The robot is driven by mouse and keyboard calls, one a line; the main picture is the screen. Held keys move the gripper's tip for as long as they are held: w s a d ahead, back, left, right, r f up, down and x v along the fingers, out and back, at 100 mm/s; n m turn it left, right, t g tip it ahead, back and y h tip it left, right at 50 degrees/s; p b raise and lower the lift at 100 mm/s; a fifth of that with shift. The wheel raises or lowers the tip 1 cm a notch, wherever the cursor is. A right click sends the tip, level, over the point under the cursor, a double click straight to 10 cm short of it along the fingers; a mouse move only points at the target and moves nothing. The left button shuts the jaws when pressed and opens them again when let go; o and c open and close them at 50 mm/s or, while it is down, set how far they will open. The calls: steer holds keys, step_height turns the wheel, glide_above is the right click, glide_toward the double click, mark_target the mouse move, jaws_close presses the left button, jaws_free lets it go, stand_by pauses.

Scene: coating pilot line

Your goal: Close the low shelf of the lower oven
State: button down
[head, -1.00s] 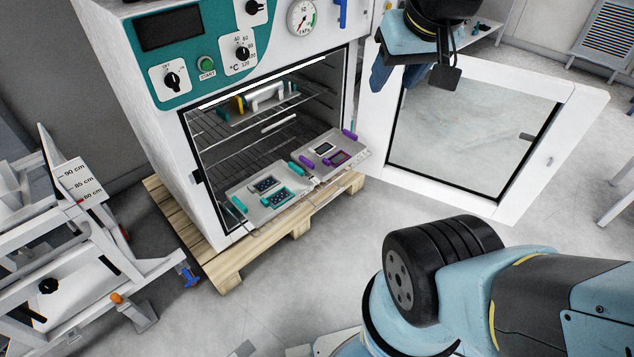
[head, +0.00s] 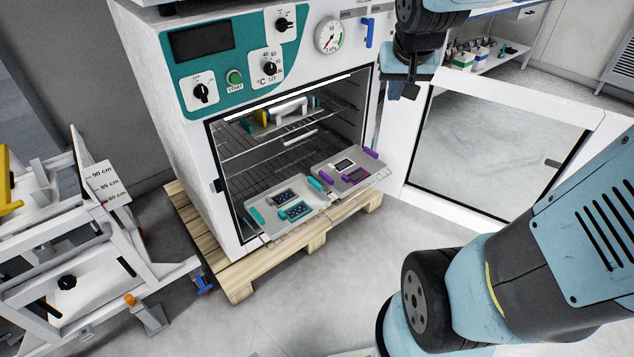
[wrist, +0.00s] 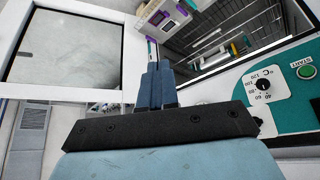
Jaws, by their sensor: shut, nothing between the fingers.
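The lower oven (head: 170,130) stands with its door (head: 590,128) swung open to the right. Its low shelf (head: 300,232) sticks out past the front opening. Two trays lie on that shelf: a left tray with teal handles (head: 270,226) and a right tray with purple handles (head: 370,180). My gripper (head: 393,92) hangs at the upper right of the opening, near the door's hinge side, apart from the shelf. In the wrist view its blue fingers (wrist: 157,84) are together with nothing between them, and the trays show beyond them.
An upper wire shelf (head: 235,148) inside the oven holds some items. The oven stands on a wooden pallet (head: 240,283). A white frame cart (head: 100,250) with a height scale is at the left. The floor in front is clear.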

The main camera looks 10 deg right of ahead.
steer(key=w+d+f+m+y, duration=0.1)
steer(key=w+f+m, duration=0.1)
steer(key=w+f, duration=0.9)
steer(key=w+d+f+m+y, duration=0.1)
steer(key=w+f, duration=0.6)
steer(key=f, duration=0.7)
steer(key=s+a+f+m+t+y, duration=0.1)
steer(key=a+f+m, duration=0.1)
steer(key=f, duration=0.9)
steer(key=s+a+f+m+t+y, duration=0.1)
steer(key=a+f+m, duration=0.15)
steer(key=f, duration=0.85)
steer(key=s+a+f+m+y, duration=0.1)
steer(key=a+f+m+y, duration=0.15)
steer(key=f, duration=0.85)
steer(key=d+x, duration=0.1)
steer(key=x, duration=0.9)
steer(key=shift+w+h, duration=0.25)
steer(key=shift+h, duration=0.2)
steer(key=shift+d+f, duration=0.1)
steer(key=shift+d, duration=0.05)
